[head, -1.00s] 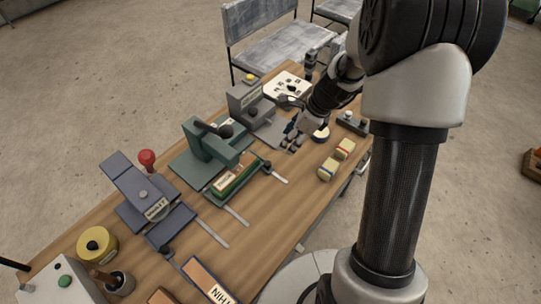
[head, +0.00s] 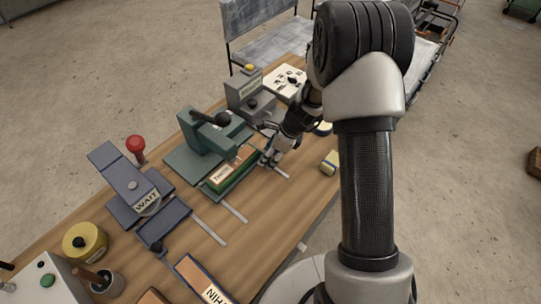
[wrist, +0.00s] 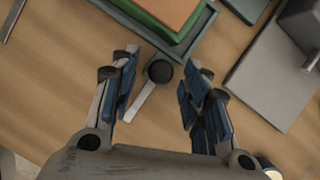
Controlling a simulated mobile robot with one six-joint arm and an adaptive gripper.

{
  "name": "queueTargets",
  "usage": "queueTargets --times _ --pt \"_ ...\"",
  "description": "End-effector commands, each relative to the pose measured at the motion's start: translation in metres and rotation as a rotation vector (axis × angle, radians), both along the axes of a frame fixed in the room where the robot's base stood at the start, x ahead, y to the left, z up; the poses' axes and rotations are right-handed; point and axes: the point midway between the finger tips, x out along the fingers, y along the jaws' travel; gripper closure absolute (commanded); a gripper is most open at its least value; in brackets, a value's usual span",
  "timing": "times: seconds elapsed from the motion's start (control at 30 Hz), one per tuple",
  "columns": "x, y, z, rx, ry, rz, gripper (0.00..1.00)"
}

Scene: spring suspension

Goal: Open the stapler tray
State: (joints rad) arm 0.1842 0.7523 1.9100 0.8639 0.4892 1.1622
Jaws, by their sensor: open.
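A green stapler-like machine (head: 213,137) stands in the middle of the bench, with a black knob on its top arm. A green tray (head: 238,181) sits at its front and holds a block with a red-lettered label (head: 222,174). In the wrist view the tray's corner (wrist: 207,42) is at the top, with a round black knob (wrist: 160,71) just outside it. My gripper (head: 266,160) is open at the tray's right end. In the wrist view my gripper (wrist: 160,88) has its fingers on either side of the knob, apart from it.
A grey machine (head: 243,92) stands behind on the right, its plate close to my gripper. A blue machine marked WAIT (head: 130,183) stands to the left. Bare wood shows in front of the tray.

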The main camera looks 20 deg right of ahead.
Motion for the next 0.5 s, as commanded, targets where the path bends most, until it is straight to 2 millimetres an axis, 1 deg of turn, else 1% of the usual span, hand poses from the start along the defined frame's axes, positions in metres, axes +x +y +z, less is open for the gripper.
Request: queueTargets --times 0.2,0.5 --pt "0.0002 0.0000 0.0005 -0.001 -0.001 0.001 0.58" --pt "0.0002 -0.0001 0.0005 -0.001 -0.001 0.001 0.78"
